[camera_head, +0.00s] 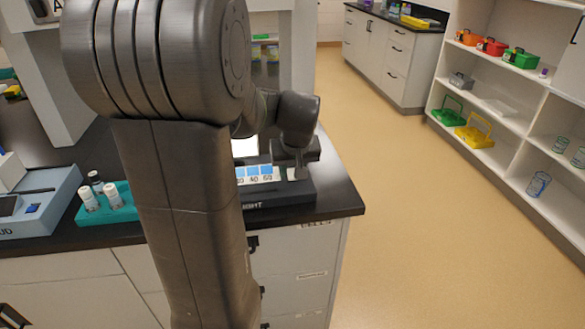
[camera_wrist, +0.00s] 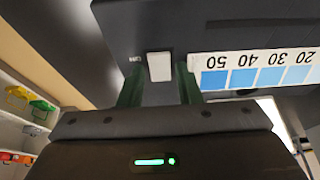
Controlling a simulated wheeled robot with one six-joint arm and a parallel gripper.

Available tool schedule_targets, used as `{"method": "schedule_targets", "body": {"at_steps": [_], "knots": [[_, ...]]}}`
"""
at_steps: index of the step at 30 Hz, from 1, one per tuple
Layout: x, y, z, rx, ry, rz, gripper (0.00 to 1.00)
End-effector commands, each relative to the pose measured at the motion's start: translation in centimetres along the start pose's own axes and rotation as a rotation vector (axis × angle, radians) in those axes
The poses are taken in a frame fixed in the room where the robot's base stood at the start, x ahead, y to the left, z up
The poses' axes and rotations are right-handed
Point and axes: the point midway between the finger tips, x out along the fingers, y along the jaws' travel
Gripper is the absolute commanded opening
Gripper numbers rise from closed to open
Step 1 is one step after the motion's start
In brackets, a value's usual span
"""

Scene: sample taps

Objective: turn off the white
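The dark device (camera_head: 285,193) sits on the black counter near its right end, with lettering ending in "IGHT" on its front. A small white block-like switch (camera_wrist: 159,66) is on its dark top face; it shows in the head view (camera_head: 292,174) just under my gripper. In the wrist view, the two green fingers of my gripper (camera_wrist: 158,78) stand apart, one on each side of the switch's near end. I cannot tell whether they touch it. A white strip with blue squares and numbers (camera_wrist: 258,66) lies beside the switch.
A teal rack (camera_head: 113,208) with several capped vials and a light-blue device (camera_head: 40,205) stand to the left on the counter. My arm hides part of the counter. Open floor (camera_head: 400,210) lies right of the counter, before white shelves (camera_head: 515,120).

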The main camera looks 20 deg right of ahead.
Motion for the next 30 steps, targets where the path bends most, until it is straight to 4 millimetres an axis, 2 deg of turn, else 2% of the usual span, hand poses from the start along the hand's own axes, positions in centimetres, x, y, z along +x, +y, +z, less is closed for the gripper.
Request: {"method": "schedule_targets", "body": {"at_steps": [5,10,17,30], "knots": [[0.00,-0.01,0.00,0.000,0.000,0.000,0.31],[-0.01,-0.01,-0.01,0.000,0.000,0.000,0.00],[-0.25,-0.03,-0.28,0.000,-0.026,-0.002,0.00],[-0.16,-0.04,-0.98,-0.001,-0.238,-0.002,0.00]]}}
